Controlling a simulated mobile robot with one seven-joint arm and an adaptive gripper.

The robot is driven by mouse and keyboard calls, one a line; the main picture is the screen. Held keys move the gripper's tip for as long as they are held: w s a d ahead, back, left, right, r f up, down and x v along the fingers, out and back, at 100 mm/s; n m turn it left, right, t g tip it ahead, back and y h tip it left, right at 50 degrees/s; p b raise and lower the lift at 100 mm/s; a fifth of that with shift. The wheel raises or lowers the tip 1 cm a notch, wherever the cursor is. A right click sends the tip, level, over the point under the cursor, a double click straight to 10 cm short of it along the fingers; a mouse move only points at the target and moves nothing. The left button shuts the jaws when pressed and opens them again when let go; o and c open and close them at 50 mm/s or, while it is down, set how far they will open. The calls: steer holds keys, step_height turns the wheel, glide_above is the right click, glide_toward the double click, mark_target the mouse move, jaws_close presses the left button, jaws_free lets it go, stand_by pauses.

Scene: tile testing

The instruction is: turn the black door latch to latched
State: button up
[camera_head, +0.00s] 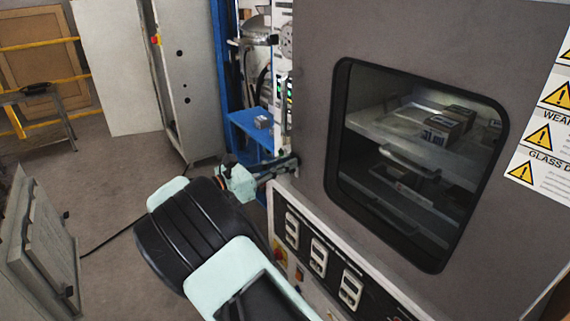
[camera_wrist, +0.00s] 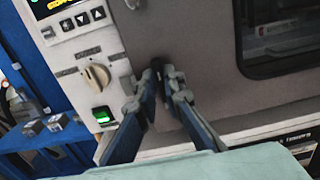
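The black door latch (camera_wrist: 156,67) shows in the wrist view as a small dark upright piece at the left edge of the grey oven door. My gripper (camera_wrist: 157,83) reaches it with one finger on each side. The fingertips are close together, with the latch filling the narrow gap, so the gripper looks shut on it. The fingers hide much of the latch, so its exact angle is hard to tell. In the head view my gripper (camera_head: 283,167) is at the door's lower left edge, partly behind my arm, and the latch cannot be made out there.
The oven door (camera_head: 315,150) has a dark window (camera_head: 420,165) with shelves and boxes behind it. A control panel with a beige knob (camera_wrist: 97,76) and a green-lit switch (camera_wrist: 102,115) is just left of my fingers. A blue shelf (camera_head: 250,128) stands further left. Open floor lies left of my arm.

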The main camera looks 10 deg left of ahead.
jaws_close()
steer(key=shift+s+d+f+m+b, duration=0.1)
steer(key=shift+m+b, duration=1.65)
steer(key=shift+m, duration=1.2)
steer(key=shift+s+d+f+m+b, duration=0.15)
steer(key=shift+m+b, duration=1.65)
steer(key=shift+m, duration=1.2)
steer(key=shift+w+a+f+m+b, duration=0.1)
steer(key=shift+m+b, duration=1.65)
steer(key=shift+m, duration=1.2)
steer(key=o, duration=0.6)
jaws_free()
